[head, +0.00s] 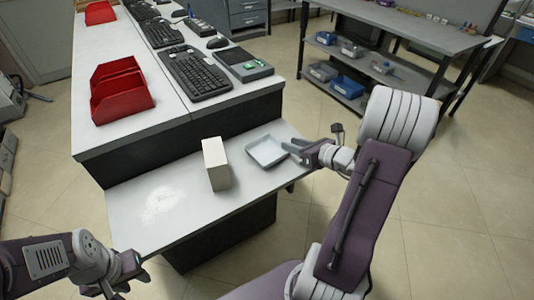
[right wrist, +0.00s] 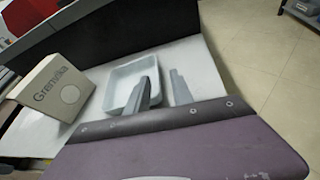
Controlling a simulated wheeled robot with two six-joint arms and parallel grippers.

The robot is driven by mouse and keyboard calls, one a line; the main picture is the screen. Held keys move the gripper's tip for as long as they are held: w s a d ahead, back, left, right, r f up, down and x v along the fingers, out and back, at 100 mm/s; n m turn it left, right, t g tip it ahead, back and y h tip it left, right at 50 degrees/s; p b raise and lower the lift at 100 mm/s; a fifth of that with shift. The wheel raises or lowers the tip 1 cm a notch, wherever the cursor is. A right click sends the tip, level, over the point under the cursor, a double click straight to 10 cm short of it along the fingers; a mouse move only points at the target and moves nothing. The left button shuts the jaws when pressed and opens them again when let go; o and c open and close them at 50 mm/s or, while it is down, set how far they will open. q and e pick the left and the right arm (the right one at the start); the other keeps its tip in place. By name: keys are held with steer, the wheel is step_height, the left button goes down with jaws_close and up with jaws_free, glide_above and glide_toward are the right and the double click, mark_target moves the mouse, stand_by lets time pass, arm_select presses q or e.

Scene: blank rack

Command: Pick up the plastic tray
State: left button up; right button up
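The plastic tray (head: 267,152) is a shallow, pale blue-white square dish. It lies flat on the lower white shelf and looks empty. It also shows in the right wrist view (right wrist: 113,100). My right gripper (head: 291,147) is at the tray's right edge with its two fingers apart. In the right wrist view, one finger overlaps the tray's right side and the other finger is over the shelf to its right; I cannot tell whether either touches. My left gripper (head: 129,284) is low at the left, in front of the shelf, apparently open and empty.
A white box (head: 215,165) stands left of the tray on the shelf (head: 190,212); its printed face shows in the right wrist view (right wrist: 55,88). The raised counter behind holds a red bin (head: 120,92) and keyboards (head: 193,73). A grey rack (head: 400,35) with small bins stands back right.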

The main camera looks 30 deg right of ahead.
mark_target(267, 151)
steer(key=shift+w+a, duration=0.25)
steer(key=x, duration=0.5)
steer(key=shift+a+f+b, duration=0.1)
steer(key=shift+f+b, duration=0.15)
steer(key=shift+b, duration=0.05)
steer(key=shift+s, duration=0.1)
jaws_close()
